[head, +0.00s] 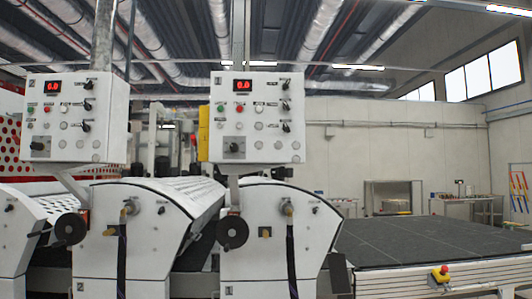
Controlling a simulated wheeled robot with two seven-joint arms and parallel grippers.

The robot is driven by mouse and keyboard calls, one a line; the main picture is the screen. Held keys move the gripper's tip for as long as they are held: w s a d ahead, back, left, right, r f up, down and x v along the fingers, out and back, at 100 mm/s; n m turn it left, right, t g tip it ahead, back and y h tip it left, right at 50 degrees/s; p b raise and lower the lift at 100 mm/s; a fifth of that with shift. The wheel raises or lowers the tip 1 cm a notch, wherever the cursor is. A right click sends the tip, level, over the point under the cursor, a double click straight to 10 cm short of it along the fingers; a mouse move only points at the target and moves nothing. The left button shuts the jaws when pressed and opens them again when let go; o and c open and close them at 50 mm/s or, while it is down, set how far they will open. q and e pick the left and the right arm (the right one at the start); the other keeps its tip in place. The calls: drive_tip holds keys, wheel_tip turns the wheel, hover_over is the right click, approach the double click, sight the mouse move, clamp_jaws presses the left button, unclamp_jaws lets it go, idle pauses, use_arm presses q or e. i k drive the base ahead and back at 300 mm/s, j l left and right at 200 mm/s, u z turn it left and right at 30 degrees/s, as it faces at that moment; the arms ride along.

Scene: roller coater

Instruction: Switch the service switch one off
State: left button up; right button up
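The right control panel (257,117) is a white box marked 1 with a red "0.0" display (242,86). It carries coloured buttons, a large black rotary switch on a grey plate (234,147) at lower left, and small black selector switches at upper right (285,85) and right (286,127). The labels are too small to read, so I cannot tell which one is service switch one or its position. The left control panel (76,117), marked 2, has a similar layout. Neither of my grippers is in view.
White roller machine housings marked 1 (262,270) and 2 (140,268) stand below the panels, with black handwheels (232,232). A dark conveyor table (430,240) extends right, with a red emergency button on a yellow box (440,274). A workbench (458,207) stands behind it.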

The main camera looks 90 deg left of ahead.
sight(193, 137)
drive_tip(key=u, duration=2.9)
drive_tip(key=i+j+u, duration=0.1)
drive_tip(key=i+j, duration=0.75)
